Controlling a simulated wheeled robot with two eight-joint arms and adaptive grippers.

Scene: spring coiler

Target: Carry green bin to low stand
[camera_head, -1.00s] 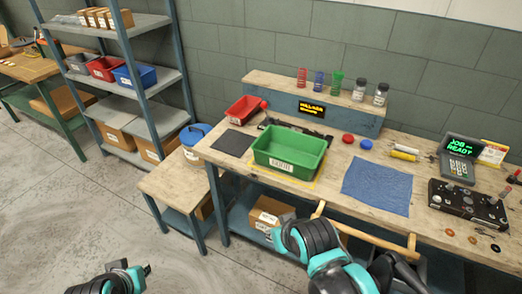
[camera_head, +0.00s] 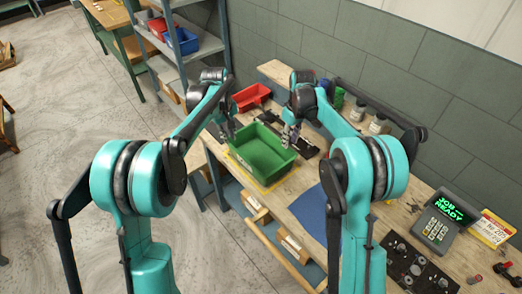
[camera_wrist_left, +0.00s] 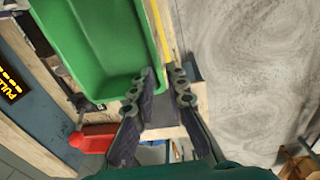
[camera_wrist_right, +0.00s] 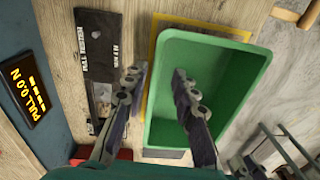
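The green bin (camera_head: 262,155) sits on the workbench and is empty where I can see inside. My left gripper (camera_head: 228,128) is at the bin's left end. In the left wrist view, its open fingers (camera_wrist_left: 162,75) lie on either side of the wall near a corner. My right gripper (camera_head: 291,133) is at the far right side. In the right wrist view, its open fingers (camera_wrist_right: 160,75) straddle the bin's (camera_wrist_right: 240,75) rim, one inside and one outside. I cannot tell whether any finger touches. The low stand (camera_head: 197,159) shows partly behind my left arm, left of the bench.
A red bin (camera_head: 251,97) sits behind the green bin. A dark force tester plate (camera_wrist_right: 100,60) lies beside it. A blue mat (camera_head: 309,212), a terminal (camera_head: 445,218) and jars (camera_head: 378,123) occupy the bench's right part. A shelf rack (camera_head: 180,45) stands behind the stand.

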